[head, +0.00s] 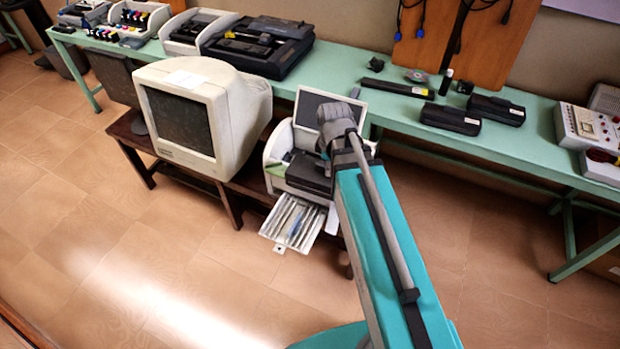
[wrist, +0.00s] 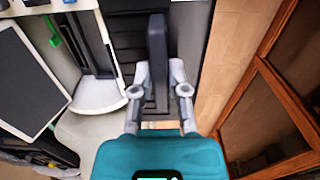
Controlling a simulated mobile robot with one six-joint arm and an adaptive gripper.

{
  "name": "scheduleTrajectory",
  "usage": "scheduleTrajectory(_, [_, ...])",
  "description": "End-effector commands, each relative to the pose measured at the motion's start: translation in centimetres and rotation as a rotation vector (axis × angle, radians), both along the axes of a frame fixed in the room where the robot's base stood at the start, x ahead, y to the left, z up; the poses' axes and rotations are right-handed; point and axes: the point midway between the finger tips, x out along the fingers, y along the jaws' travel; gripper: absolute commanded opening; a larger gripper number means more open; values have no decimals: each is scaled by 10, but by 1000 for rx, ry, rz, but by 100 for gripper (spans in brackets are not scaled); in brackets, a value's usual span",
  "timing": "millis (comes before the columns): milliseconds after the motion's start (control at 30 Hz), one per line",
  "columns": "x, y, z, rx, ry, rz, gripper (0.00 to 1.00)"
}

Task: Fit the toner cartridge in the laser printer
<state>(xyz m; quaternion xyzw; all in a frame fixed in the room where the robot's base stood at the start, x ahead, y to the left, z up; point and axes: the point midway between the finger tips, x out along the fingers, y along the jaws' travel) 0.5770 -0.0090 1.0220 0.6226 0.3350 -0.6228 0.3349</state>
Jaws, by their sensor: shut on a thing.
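The white laser printer (head: 276,146) stands on the low dark table with its lid up and its front tray folded down. My gripper (wrist: 159,72) is shut on a dark, narrow slab-like part of the toner cartridge (wrist: 157,42). In the head view my gripper is over the printer's right half, and my arm hides part of the printer. A dark block (head: 309,173) shows in the printer's opening beside my gripper; I cannot tell if it is the held cartridge. The wrist view shows the printer's white edge (wrist: 100,97) and a green tab left of the held part. Seating is not visible.
A bulky monitor (head: 180,112) stands close left of the printer. The tiled floor in front is clear.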

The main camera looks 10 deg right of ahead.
Motion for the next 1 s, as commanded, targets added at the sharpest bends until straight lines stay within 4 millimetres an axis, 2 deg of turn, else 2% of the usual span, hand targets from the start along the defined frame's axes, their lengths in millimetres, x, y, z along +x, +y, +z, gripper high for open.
scheduleTrajectory(33, [13, 0, -3, 0, 0, -2, 0])
scheduleTrajectory(167, [39, 0, -9, 0, 0, -6, 0])
scheduleTrajectory(367, [92, 0, -22, 0, 0, -13, 0])
scheduleTrajectory(700, [197, 0, -51, 0, 0, -31, 0])
scheduleTrajectory(833, [227, 0, -58, 0, 0, -36, 0])
scheduleTrajectory(1000, [248, 0, -63, 0, 0, -40, 0])
